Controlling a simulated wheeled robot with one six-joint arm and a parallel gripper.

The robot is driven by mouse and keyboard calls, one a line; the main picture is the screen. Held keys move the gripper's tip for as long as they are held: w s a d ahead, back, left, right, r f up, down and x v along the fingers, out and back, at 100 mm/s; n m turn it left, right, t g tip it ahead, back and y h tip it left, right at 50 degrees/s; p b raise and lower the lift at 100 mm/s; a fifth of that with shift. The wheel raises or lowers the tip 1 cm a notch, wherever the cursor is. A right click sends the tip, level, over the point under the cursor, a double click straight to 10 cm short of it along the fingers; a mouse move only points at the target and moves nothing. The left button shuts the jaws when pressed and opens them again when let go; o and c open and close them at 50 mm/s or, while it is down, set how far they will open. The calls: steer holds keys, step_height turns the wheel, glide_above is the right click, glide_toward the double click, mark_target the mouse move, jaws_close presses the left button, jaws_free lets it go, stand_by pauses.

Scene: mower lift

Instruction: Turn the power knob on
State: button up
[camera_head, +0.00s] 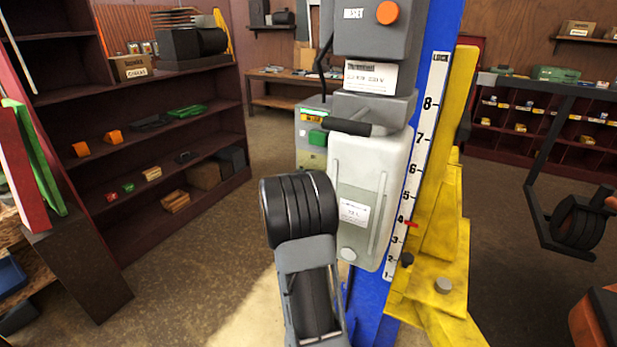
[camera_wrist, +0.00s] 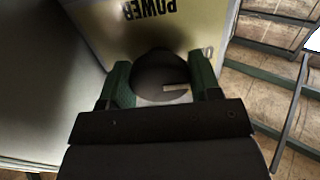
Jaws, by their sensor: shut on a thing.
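The power knob (camera_wrist: 152,70) is a dark round knob with a pale pointer mark, in the middle of the wrist view. The mark lies roughly level, toward the right side of the knob. My gripper (camera_wrist: 161,78) has green fingers, one on each side of the knob, and is shut on it. The yellowish panel (camera_wrist: 108,30) behind it carries the word POWER, upside down in this view. Another label right of the knob is mostly hidden by the right finger. In the head view I cannot clearly make out the knob or the fingers.
A blue lift column (camera_head: 437,60) with a white height scale (camera_head: 418,150) and yellow brackets (camera_head: 440,240) stands at centre right. A red marker sits near 4. A pale tank (camera_head: 370,180) hangs on the column. Dark shelves (camera_head: 130,95) line the left; floor between is clear.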

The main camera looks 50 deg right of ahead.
stand_by(0.3)
steer(key=o, duration=0.9)
steer(key=b+v, duration=0.3)
steer(key=v, duration=1.1)
steer(key=shift+d, duration=0.1)
